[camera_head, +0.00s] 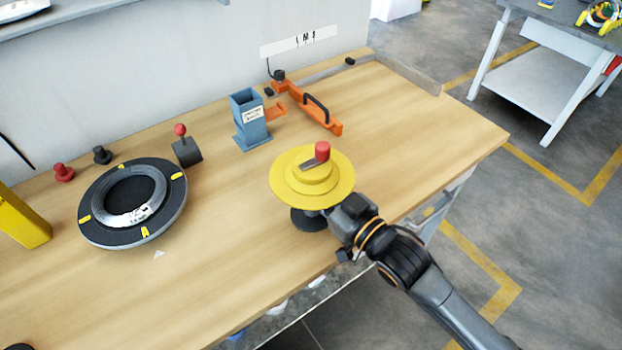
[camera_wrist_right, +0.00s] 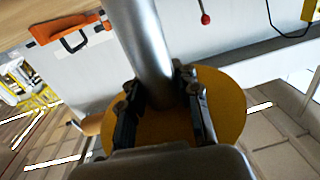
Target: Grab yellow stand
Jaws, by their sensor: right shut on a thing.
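The yellow stand (camera_head: 290,182) is a round stepped yellow disc with a red knob (camera_head: 323,151) on top and a dark round base (camera_head: 308,220) below. It stands on the wooden table near the front edge. My right gripper (camera_head: 333,212) reaches in from the lower right, just under the disc. In the right wrist view the gripper (camera_wrist_right: 162,115) has its fingers on both sides of a grey metal post (camera_wrist_right: 146,45), shut on it, with the yellow disc (camera_wrist_right: 232,105) behind. My left gripper is not in view.
A black ring-shaped turntable (camera_head: 95,218) holding a metallic coil lies left on the table (camera_head: 225,270). A blue-grey holder (camera_head: 250,130) and an orange tool with a black handle (camera_head: 322,118) stand at the back. The table's right part is clear.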

